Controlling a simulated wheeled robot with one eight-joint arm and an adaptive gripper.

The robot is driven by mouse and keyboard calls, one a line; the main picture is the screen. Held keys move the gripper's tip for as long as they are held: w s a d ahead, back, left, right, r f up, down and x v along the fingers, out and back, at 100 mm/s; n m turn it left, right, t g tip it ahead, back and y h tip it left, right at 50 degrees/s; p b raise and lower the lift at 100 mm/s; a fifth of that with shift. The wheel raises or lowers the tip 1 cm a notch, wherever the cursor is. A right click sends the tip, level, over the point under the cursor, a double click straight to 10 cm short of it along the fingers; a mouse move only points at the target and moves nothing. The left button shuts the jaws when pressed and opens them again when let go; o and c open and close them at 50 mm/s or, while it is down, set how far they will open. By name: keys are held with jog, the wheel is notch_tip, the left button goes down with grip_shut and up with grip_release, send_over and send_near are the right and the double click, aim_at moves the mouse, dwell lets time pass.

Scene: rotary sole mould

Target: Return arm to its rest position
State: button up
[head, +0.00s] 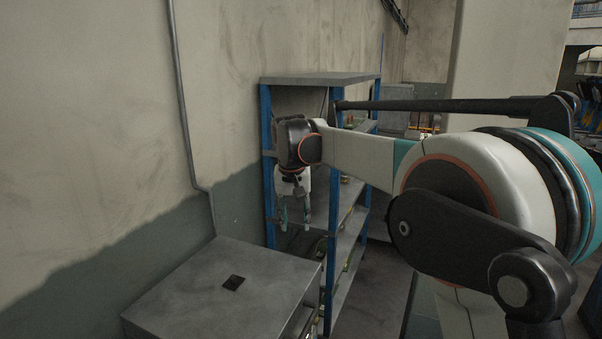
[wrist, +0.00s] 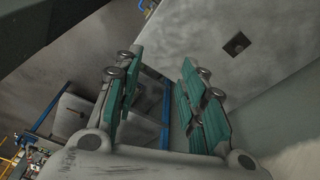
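My arm stretches from the right of the head view toward the left, in front of a blue-framed shelf. My gripper (head: 295,213) hangs at its end, pointing down, beyond the far edge of the grey cabinet. In the wrist view my gripper (wrist: 158,92) shows its two teal-padded fingers spread apart. Nothing is between them, so it is open and empty. The rest position itself is not marked in either view.
A grey cabinet (head: 200,285) with a small dark square (head: 233,282) on top stands at the front left. The blue-framed shelf (head: 268,170) holds several small items and stands close behind my gripper. A concrete wall (head: 110,110) with a vertical pipe (head: 184,110) bounds the left side.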

jog(key=s+d+t+b, duration=0.2)
jog(key=s+d+b, duration=0.4)
jog(key=s+d, duration=1.05)
jog(key=s+d+f+t+b, duration=0.1)
jog(key=s+f+b, duration=0.3)
jog(key=s+f, duration=0.5)
jog(key=s+d+f+t+b, duration=0.2)
jog(key=s+d+f+b, duration=0.2)
jog(key=s+f, duration=0.6)
jog(key=shift+s+d+f, duration=0.15)
jog(key=shift+d+f, duration=0.2)
jog(key=shift+f, duration=0.05)
jog(key=shift+a, duration=0.1)
